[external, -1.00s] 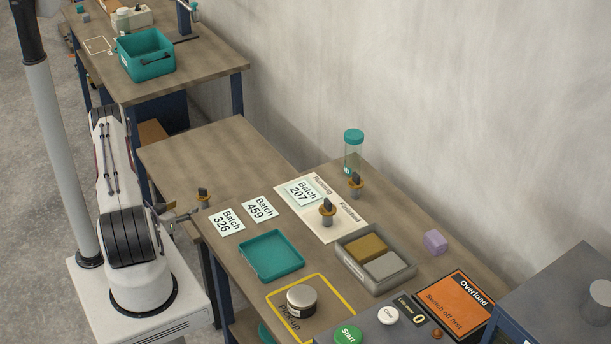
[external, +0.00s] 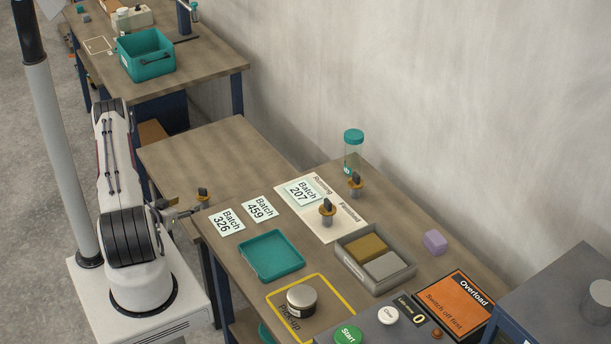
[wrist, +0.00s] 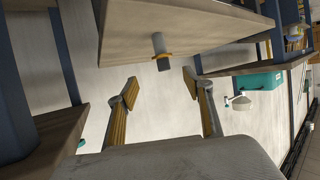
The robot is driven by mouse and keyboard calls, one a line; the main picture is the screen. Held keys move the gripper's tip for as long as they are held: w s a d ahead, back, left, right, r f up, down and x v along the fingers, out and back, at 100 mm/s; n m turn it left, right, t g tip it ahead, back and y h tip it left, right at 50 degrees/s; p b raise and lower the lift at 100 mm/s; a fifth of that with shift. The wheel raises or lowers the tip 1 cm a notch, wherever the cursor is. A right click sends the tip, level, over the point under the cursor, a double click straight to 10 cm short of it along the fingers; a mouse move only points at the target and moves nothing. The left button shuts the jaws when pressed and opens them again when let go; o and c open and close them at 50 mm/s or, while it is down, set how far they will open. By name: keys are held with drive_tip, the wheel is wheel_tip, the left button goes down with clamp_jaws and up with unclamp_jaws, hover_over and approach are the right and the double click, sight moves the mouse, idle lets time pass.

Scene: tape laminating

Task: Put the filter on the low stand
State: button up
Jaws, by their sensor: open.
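A small piece with a black top, an orange collar and a grey lower part (external: 203,195) stands upright at the left edge of the near table. I cannot tell for sure whether it is the filter. My gripper (external: 183,209) is open and empty just left of it. In the wrist view the piece (wrist: 161,48) shows ahead of my gripper (wrist: 162,83), roughly centred between the spread fingers and not touching them. Two similar pieces stand farther right, one on the white sheet (external: 327,211) and one behind it (external: 355,185). I cannot tell which thing is the low stand.
Batch cards (external: 227,222), a teal tray (external: 271,256), a grey tray with two blocks (external: 347,262) and a round tin (external: 301,299) lie on the table. A teal-capped jar (external: 353,150) stands near the wall. The table's far left part (external: 195,155) is clear.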

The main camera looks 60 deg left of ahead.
drive_tip(key=w+d+r+m+g+h, duration=0.2)
drive_tip(key=w+r+m, duration=0.1)
drive_tip(key=w+r, duration=1.05)
drive_tip(key=w+d+r+m+g, duration=0.1)
drive_tip(key=w+d+r, duration=0.2)
drive_tip(key=d+r, duration=1.1)
drive_tip(key=s+d+r+m+g+h, duration=0.1)
drive_tip(key=s+d+r, duration=0.2)
drive_tip(key=d+r, duration=0.4)
drive_tip(key=s+d+r+h, duration=0.1)
drive_tip(key=s+d+r, duration=0.1)
drive_tip(key=d+r, duration=0.5)
drive_tip(key=s+d+r+m+g+h, duration=0.1)
drive_tip(key=s+d+r+h, duration=0.1)
drive_tip(key=s+d, duration=1.4)
drive_tip(key=shift+s+d+r+m+h, duration=0.25)
drive_tip(key=shift+m+h, duration=0.15)
drive_tip(key=shift+h, duration=0.4)
